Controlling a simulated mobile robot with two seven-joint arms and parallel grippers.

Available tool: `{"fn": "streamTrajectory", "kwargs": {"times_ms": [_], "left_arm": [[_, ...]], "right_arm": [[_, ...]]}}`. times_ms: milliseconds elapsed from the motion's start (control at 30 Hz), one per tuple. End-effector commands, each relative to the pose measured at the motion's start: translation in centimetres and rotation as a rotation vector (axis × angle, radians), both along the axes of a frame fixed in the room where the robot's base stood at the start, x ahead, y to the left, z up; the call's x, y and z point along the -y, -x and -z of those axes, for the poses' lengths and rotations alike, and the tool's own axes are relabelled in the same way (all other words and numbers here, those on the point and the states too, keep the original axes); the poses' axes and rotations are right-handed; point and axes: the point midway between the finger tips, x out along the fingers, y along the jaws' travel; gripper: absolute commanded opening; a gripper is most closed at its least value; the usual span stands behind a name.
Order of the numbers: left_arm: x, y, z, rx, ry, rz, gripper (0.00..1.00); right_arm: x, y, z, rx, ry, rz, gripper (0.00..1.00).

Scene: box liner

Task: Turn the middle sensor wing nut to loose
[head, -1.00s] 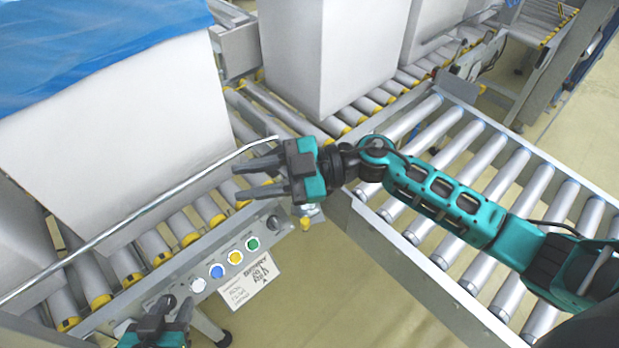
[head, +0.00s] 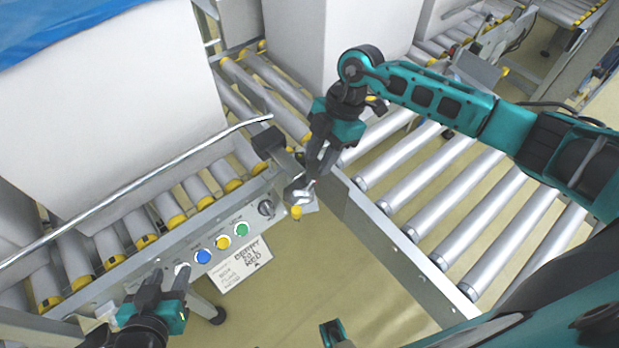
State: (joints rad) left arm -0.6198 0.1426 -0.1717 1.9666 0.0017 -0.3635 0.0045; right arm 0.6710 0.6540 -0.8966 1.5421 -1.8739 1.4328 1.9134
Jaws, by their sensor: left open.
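A sensor bracket (head: 288,166) with a black block (head: 267,144) stands at the near corner of the conveyor. A small shiny metal part (head: 297,193) sits at its lower end, above a yellow-tipped piece (head: 296,213). I cannot tell for sure which part is the middle sensor wing nut. My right gripper (head: 309,178) points down at the metal part, with its fingertips at or very near it; contact and finger gap are unclear. My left gripper (head: 167,275) is open and empty at lower left, in front of the button panel.
The conveyor side rail carries a black knob (head: 266,208) and green (head: 242,229), yellow (head: 223,242) and blue (head: 203,256) buttons. A label (head: 243,264) hangs below. A bent metal rod (head: 135,183) runs along a large white box (head: 110,110). A roller conveyor (head: 450,190) lies at right.

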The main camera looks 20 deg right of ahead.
Motion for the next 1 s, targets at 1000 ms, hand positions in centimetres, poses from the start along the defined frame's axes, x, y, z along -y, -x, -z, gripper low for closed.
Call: {"fn": "streamTrajectory", "kwargs": {"times_ms": [1000], "left_arm": [[0.6, -0.4, 0.3, 0.002, 0.009, 0.011, 0.43]], "right_arm": [[-2.6, 0.7, 6.4, 0.001, -0.001, -0.001, 0.11]]}}
